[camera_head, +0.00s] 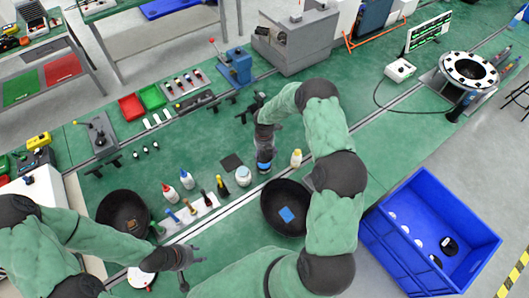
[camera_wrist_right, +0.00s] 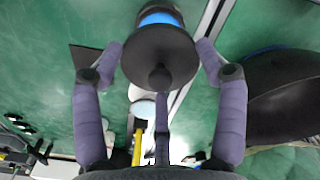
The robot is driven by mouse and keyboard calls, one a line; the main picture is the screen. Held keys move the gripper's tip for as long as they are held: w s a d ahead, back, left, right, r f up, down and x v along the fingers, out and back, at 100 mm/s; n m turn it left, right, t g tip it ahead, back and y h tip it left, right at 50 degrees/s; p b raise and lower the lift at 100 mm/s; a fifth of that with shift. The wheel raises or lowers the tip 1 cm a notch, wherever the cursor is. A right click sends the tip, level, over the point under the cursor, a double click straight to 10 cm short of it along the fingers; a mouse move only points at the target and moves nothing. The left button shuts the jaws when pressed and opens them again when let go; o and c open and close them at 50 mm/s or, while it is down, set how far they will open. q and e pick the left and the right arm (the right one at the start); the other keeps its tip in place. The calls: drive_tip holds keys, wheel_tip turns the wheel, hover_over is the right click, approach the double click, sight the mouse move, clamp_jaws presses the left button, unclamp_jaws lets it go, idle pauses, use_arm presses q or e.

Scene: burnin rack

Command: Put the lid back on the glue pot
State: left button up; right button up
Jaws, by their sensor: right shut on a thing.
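A round black lid-like disc with a knob (camera_wrist_right: 160,52) sits between the fingers of my right gripper (camera_wrist_right: 160,48), which is shut on it. A blue-banded body (camera_wrist_right: 160,18) shows just beyond the disc, and in the head view (camera_head: 264,156); I cannot tell whether the disc touches it. A small white jar (camera_head: 243,176), possibly the glue pot, stands on the green bench just left of and below the right gripper. Its pale round top shows in the right wrist view (camera_wrist_right: 143,108). My left gripper (camera_head: 193,268) is open and empty at the bench's near edge.
Two black bowls (camera_head: 270,219) (camera_head: 123,191) stand nearby. A yellow-white bottle (camera_head: 296,158) stands right. A blue crate (camera_head: 395,266) is beyond the bench.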

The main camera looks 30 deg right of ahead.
drive_tip(key=shift+f+b, duration=0.8)
drive_tip(key=shift+f, duration=0.7)
use_arm(q)
drive_tip(key=shift+f+b, duration=0.9)
drive_tip(key=shift+f, duration=1)
use_arm(e)
drive_tip(key=shift+f, duration=1.25)
use_arm(q)
drive_tip(key=shift+f+b, duration=0.55)
drive_tip(key=shift+b, duration=0.05)
use_arm(e)
drive_tip(key=shift+f, duration=0.1)
drive_tip(key=o, duration=1)
use_arm(q)
drive_tip(key=shift+r, duration=0.1)
